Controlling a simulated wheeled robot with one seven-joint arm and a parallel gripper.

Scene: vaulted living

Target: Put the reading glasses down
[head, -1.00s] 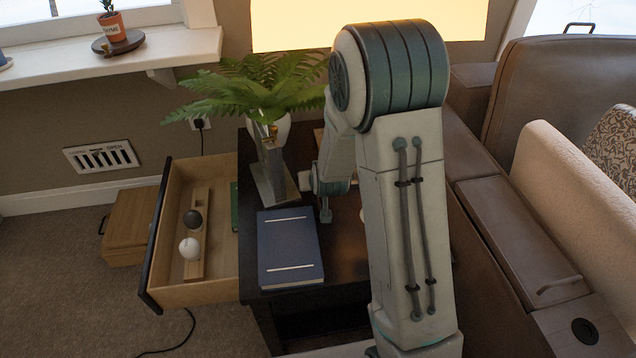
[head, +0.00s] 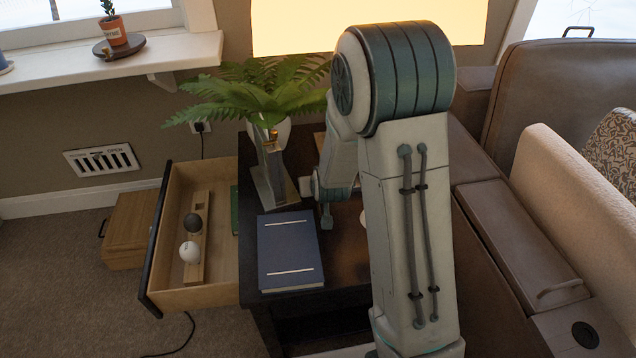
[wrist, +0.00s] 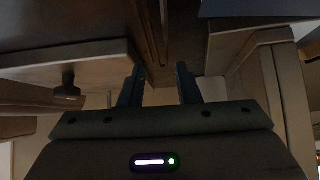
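I cannot make out any reading glasses in either view. My gripper (wrist: 160,84) shows in the wrist view with its two dark fingers apart and nothing visible between them. In the head view my arm hides the gripper and the right part of the dark side table (head: 345,255).
An open drawer (head: 178,290) sticks out left of the table, with a dark ball (head: 193,222) and a white ball (head: 189,252) on a wooden holder. A fern (head: 260,95) stands at the table's back. A brown leather sofa (head: 505,225) is at the right.

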